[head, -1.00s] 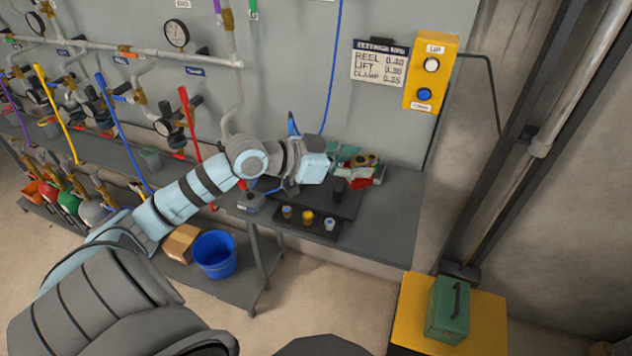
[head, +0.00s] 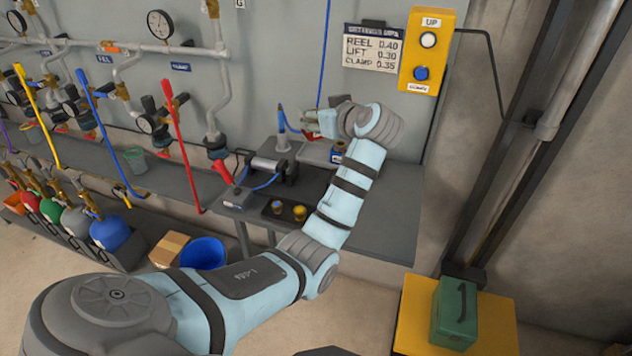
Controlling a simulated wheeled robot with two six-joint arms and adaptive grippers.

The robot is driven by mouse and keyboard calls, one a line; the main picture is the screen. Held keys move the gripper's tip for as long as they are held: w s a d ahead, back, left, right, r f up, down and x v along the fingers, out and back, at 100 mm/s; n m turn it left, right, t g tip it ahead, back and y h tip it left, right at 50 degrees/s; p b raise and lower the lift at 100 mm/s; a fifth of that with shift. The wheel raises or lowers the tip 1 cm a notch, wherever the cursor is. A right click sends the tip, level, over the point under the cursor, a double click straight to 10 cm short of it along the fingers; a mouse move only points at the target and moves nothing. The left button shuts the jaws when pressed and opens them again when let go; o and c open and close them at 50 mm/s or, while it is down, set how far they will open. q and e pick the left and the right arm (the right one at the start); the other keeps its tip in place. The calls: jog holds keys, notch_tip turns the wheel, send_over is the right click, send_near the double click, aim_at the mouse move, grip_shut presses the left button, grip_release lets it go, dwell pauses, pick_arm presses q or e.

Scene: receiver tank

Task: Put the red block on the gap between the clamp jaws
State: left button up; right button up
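My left gripper (head: 314,124) is over the back of the bench, beside a blue-tipped upright tool. Only a little green and red shows at its fingers. I cannot tell whether the red patch (head: 309,135) is the red block or part of the gripper, or whether the fingers hold anything. A grey cylinder on a dark stand (head: 268,165) is on the bench to the left; I cannot tell whether it belongs to the clamp. The clamp jaws and their gap are not clearly visible. My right gripper is not in view.
The upright blue-tipped tool (head: 282,130) stands close left of the gripper. Small cups (head: 300,213) sit at the bench front. A yellow button box (head: 427,52) is on the wall. A green case (head: 455,312) stands on a yellow stand. The bench's right end (head: 388,215) is clear.

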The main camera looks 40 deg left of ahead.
pick_arm(q)
notch_tip(320, 180, down, 16)
jog(key=b, duration=0.2)
jog(key=shift+a+f+b, duration=0.1)
jog(key=shift+f+b, duration=0.05)
jog(key=shift+b, duration=0.2)
jog(key=shift+f, duration=0.1)
jog(key=o, duration=1.1)
